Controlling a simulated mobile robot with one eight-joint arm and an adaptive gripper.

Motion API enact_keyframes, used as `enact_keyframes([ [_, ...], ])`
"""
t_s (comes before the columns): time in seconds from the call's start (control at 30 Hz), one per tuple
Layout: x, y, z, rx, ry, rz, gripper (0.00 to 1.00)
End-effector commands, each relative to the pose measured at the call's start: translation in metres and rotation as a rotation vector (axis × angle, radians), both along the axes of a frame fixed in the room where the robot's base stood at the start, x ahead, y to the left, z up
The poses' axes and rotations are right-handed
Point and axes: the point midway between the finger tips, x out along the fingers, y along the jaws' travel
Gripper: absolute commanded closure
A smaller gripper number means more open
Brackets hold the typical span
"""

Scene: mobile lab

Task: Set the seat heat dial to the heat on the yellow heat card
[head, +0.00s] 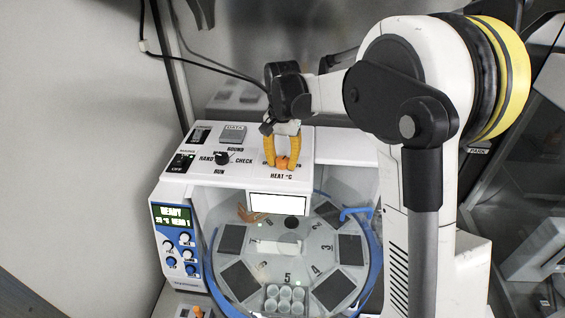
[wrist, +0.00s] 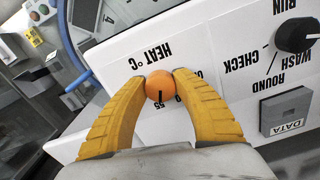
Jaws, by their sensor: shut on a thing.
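The seat heat dial is a small orange knob (wrist: 159,87) beside the label HEAT °C, on the white top panel of the machine; it also shows in the head view (head: 283,163). My gripper (wrist: 161,79) has its yellow fingers shut on the dial, one on each side, and shows in the head view too (head: 282,158). In the wrist view a dark line on the knob points toward the bottom of the picture, near a printed number that looks like 55. Other scale numbers are partly hidden by the fingers.
A display (head: 173,215) reads READY. A round numbered carousel (head: 300,235) with small cups (head: 285,297) lies below.

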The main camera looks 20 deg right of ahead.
Motion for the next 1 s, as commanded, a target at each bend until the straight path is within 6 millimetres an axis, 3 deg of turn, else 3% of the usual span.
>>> enact_keyframes([
  [0.57, -0.0005, 0.0001, -0.0005, 0.0, 0.001, -0.037, 0.97],
  [0.6, -0.0005, 0.0001, -0.0005, 0.0, 0.001, -0.037, 0.64],
  [0.67, -0.0005, 0.0001, -0.0005, 0.0, 0.001, -0.037, 0.45],
  [1.0, -0.0002, 0.0001, 0.0015, 0.0, 0.0, -0.036, 0.43],
])
